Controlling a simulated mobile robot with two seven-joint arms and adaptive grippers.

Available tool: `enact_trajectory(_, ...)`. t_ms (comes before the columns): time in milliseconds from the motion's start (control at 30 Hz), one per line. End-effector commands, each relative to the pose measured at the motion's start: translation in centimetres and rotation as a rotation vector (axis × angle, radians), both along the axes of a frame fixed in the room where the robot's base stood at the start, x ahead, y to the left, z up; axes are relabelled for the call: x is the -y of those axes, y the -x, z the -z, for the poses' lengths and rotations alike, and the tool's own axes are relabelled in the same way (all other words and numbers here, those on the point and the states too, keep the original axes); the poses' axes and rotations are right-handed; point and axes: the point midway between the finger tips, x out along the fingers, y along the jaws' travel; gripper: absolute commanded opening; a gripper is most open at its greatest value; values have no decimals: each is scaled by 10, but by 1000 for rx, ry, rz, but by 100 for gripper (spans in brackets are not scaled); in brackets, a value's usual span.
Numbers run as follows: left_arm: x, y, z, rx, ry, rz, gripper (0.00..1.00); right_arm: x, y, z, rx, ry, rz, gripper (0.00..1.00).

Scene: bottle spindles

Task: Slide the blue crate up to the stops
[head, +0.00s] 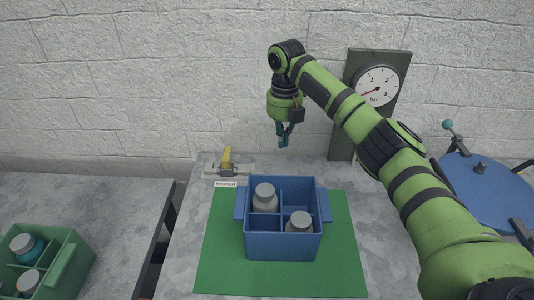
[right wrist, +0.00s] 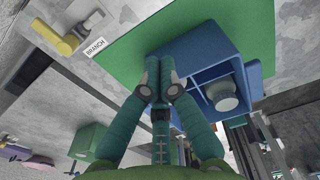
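The blue crate (head: 283,247) stands upright on the green mat (head: 225,275), its back edge near the mat's far edge. Dividers split it into compartments. A grey-capped bottle (head: 264,198) stands in the back left compartment and another grey-capped bottle (head: 299,223) in the front right one. The crate also shows in the right wrist view (right wrist: 200,55), partly hidden by my fingers. My right gripper (head: 284,141) hangs in the air behind the crate, apart from it. Its fingertips meet in the right wrist view (right wrist: 159,78), with nothing seen between them. My left gripper is out of view. I cannot make out any stops.
A yellow-handled valve (head: 227,158) with a "BRANCH" label (head: 226,184) is behind the mat's left corner. A gauge (head: 377,84) on a dark panel stands at the back right, near a blue round lid (head: 485,190). A green crate (head: 68,265) with bottles is at lower left.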

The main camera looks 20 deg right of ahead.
Motion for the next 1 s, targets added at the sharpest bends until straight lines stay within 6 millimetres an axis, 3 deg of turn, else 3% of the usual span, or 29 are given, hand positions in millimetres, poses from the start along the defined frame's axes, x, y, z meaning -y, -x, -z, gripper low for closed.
enact_trajectory(133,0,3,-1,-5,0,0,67,1,1,3,-2,1,-3,0)
enact_trajectory(267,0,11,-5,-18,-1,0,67,1,1,18,-5,1,-3,0)
enact_trajectory(467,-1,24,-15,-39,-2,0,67,0,2,58,-6,0,-4,0)
enact_trajectory(667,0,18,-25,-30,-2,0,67,0,3,102,-6,1,-3,0)
enact_trajectory(1000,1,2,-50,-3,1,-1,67,-14,33,97,-1,2,-4,0)
